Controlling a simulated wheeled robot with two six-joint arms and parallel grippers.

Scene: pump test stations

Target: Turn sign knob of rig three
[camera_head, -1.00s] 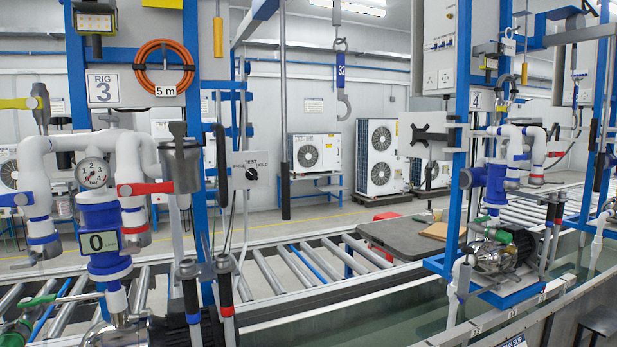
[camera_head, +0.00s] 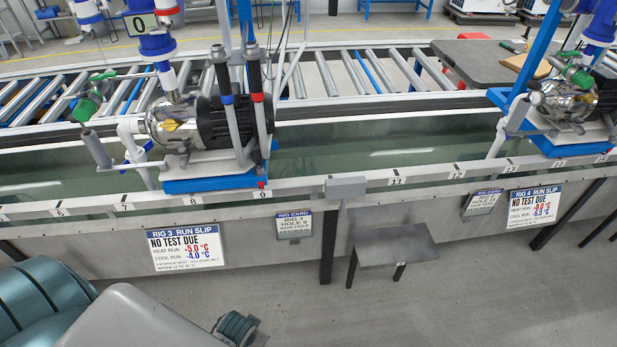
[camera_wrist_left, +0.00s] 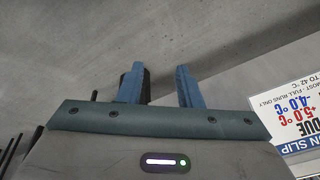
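The lower part of rig three, with its pump (camera_head: 185,125) on a blue base (camera_head: 212,180), stands at the upper left of the head view. The rig's small display (camera_head: 140,24) reads 0. The sign knob is outside both current views. The RIG 3 run slip (camera_head: 186,247) on the tank front reads NO TEST DUE. My left gripper (camera_wrist_left: 160,88) is open and empty in the left wrist view, its blue fingers apart over grey floor. The slip's edge (camera_wrist_left: 296,118) shows upside down at right there. My right gripper is not in view.
A water tank (camera_head: 350,150) with a numbered rim runs across the head view, rollers (camera_head: 350,72) behind it. A grey stool (camera_head: 394,245) stands before the tank. Rig four's pump (camera_head: 565,102) is at right. The floor (camera_head: 450,310) at lower right is clear.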

